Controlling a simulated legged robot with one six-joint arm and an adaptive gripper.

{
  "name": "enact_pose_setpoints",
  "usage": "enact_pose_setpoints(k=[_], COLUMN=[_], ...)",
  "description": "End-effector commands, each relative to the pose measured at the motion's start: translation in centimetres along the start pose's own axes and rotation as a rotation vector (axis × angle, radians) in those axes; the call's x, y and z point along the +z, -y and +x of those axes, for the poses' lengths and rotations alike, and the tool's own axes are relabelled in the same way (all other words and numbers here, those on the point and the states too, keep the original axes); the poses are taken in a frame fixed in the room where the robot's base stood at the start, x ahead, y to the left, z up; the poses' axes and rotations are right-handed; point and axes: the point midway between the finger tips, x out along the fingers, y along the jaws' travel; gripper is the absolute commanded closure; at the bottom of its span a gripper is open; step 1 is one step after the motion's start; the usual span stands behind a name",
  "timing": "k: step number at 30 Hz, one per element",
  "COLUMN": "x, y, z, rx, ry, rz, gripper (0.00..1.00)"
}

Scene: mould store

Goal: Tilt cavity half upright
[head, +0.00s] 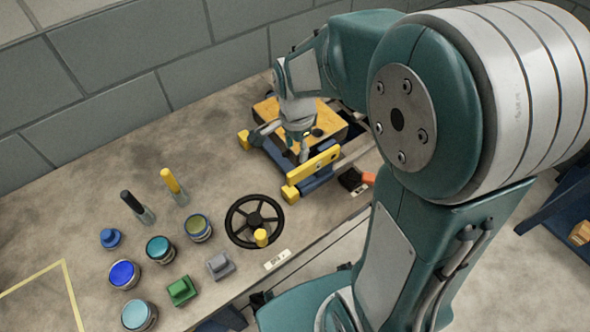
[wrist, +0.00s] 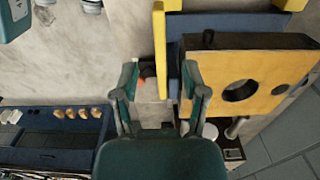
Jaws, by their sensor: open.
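The cavity half looks to be the ochre-yellow block (head: 333,122) in a blue frame with yellow ends (head: 312,172) on the bench. In the wrist view the block (wrist: 285,72) shows a large round hole, a smaller hole and a dark side. Its exact tilt is hard to judge. My gripper (head: 303,153) is over the frame, in front of the block, and partly hides it. In the wrist view my gripper (wrist: 163,85) has its fingers apart with nothing gripped; the right finger is beside the block's left edge. I cannot tell whether they touch.
A black handwheel (head: 255,221) with a yellow knob stands at the bench's front edge. Several tins (head: 125,274), a green block (head: 181,290) and two upright handled tools (head: 170,182) are left of it. A grey block wall (head: 120,70) closes the back.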

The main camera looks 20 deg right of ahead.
Motion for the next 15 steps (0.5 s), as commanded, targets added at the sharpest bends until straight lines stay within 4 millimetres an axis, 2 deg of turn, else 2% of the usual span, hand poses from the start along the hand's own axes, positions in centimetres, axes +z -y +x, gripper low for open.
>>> enact_pose_setpoints(k=[5, 15], x=[0.0, 0.0], y=[0.0, -0.1], z=[1.8, 8.0], rx=[0.005, 0.006], ry=[0.002, 0.002], rz=[0.005, 0.003], gripper=[0.43, 0.43])
